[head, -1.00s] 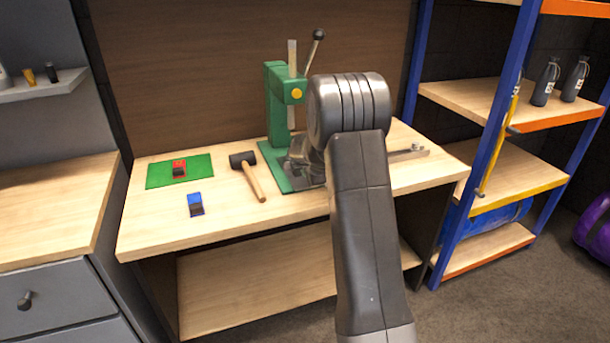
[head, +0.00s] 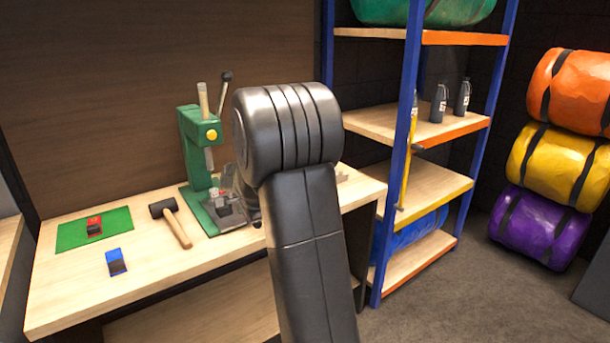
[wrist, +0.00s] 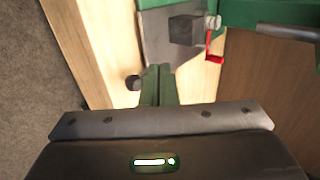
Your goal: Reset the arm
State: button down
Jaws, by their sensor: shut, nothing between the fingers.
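My arm (head: 300,225) rises through the middle of the head view, its thick rounded joint in front of the workbench. A small red part (wrist: 214,50) is beside that block. In the head view the joint hides most of the gripper, and I cannot tell whether it touches the press.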

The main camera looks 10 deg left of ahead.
send_near(228, 213)
notch_tip(228, 213, down, 4)
jog(key=shift+r, duration=0.2)
jog(key=shift+w+a+f+p, duration=0.15)
jog(key=shift+w+a+p, duration=0.2)
jog(key=shift+w+a, duration=0.45)
jog(key=shift+w+a+f+p, duration=0.15)
jog(key=shift+w+a+p, duration=0.2)
jog(key=shift+w+a, duration=0.4)
jog(key=shift+s+r, duration=0.1)
jog(key=shift+s, duration=0.05)
